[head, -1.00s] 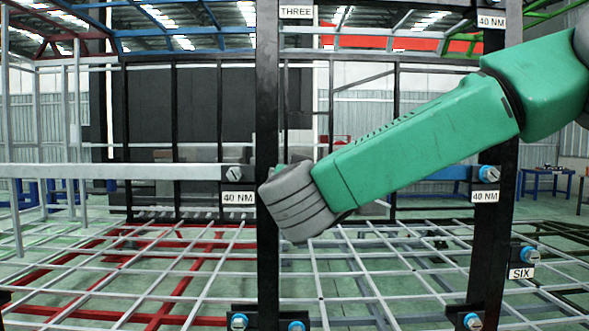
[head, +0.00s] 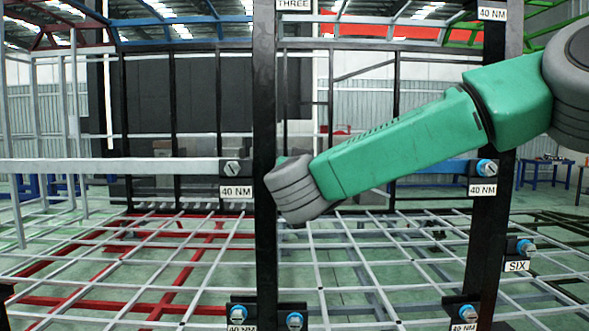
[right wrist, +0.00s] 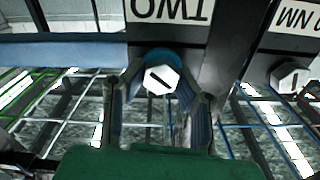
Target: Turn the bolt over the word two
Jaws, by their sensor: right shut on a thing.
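In the right wrist view, a white hex bolt head (right wrist: 161,80) with a dark slot and a blue collar sits beside the upside-down TWO label (right wrist: 170,10). My right gripper (right wrist: 158,92) has one finger on each side of this bolt and is shut on it. In the head view, my right arm reaches in from the right, and its grey wrist (head: 297,190) overlaps the black post. The right gripper's fingers and the TWO bolt are hidden there. My left gripper is in neither view.
A second bolt (right wrist: 290,77) with an NM label is at the right of the wrist view. In the head view, a black post (head: 265,120) stands in the middle, with a 40 NM bolt (head: 232,168) beside it. Another post (head: 490,235) stands right, near the SIX bolt (head: 525,247).

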